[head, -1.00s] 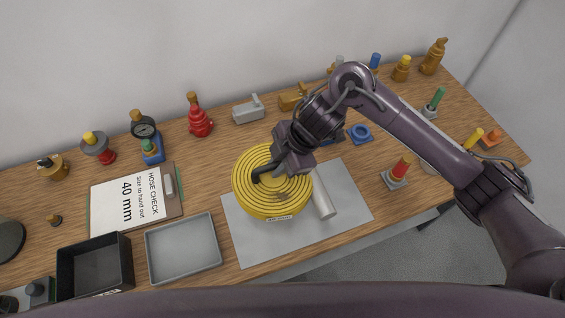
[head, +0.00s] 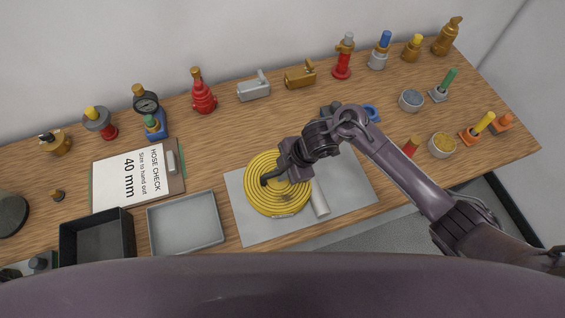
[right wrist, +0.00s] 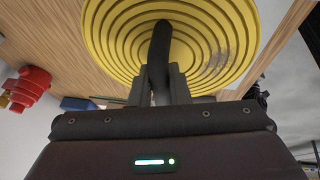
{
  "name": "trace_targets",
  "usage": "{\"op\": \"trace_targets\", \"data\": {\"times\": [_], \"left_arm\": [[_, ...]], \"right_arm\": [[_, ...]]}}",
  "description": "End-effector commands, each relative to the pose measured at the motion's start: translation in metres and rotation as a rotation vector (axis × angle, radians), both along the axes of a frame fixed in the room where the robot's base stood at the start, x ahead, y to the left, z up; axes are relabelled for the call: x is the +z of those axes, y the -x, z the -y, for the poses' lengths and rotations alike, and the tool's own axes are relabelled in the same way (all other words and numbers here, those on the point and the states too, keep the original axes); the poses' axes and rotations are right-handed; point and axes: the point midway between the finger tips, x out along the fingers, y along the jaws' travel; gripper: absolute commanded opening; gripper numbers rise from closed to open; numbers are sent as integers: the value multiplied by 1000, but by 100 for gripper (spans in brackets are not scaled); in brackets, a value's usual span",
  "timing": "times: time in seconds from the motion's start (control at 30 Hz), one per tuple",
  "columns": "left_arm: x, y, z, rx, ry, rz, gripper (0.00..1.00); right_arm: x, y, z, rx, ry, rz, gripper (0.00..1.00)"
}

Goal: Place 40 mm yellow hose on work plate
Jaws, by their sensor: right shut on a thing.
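The yellow hose (head: 258,197) is a flat coil with a dark handle on top and a small label on its front edge. It lies flat over the left part of the grey work plate (head: 345,190) and appears to rest on it. My right gripper (head: 279,174) is over the coil, shut on its dark handle. The right wrist view shows the fingers (right wrist: 160,85) on either side of that handle, with the yellow coil rings (right wrist: 110,35) behind it. The hose underside is hidden. My left gripper is not in view.
A pale cylinder (head: 319,198) lies on the plate beside the coil. A grey tray (head: 186,247), a black tray (head: 66,240) and a "40 mm" hose check card (head: 130,178) are left. Valves and fittings line the back. Cups and colored-topped parts stand right. The plate's right part is clear.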

Motion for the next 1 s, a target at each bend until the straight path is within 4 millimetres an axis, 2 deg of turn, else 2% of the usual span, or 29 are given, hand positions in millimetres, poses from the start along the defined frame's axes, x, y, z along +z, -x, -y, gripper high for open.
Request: {"op": "trace_targets", "data": {"times": [0.17,0.37,0.4,0.57,0.87,1.0], "left_arm": [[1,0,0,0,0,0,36],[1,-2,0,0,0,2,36],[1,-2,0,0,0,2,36],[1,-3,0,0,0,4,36],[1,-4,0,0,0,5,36],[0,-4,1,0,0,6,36]], "right_arm": [[-11,-2,-2,0,-6,6,0],[-12,-2,-2,0,-6,6,0],[-15,0,0,-1,-1,2,19],[-15,0,0,0,-1,2,38],[-13,-1,1,0,-1,3,38],[0,-1,6,1,-3,6,38]]}}
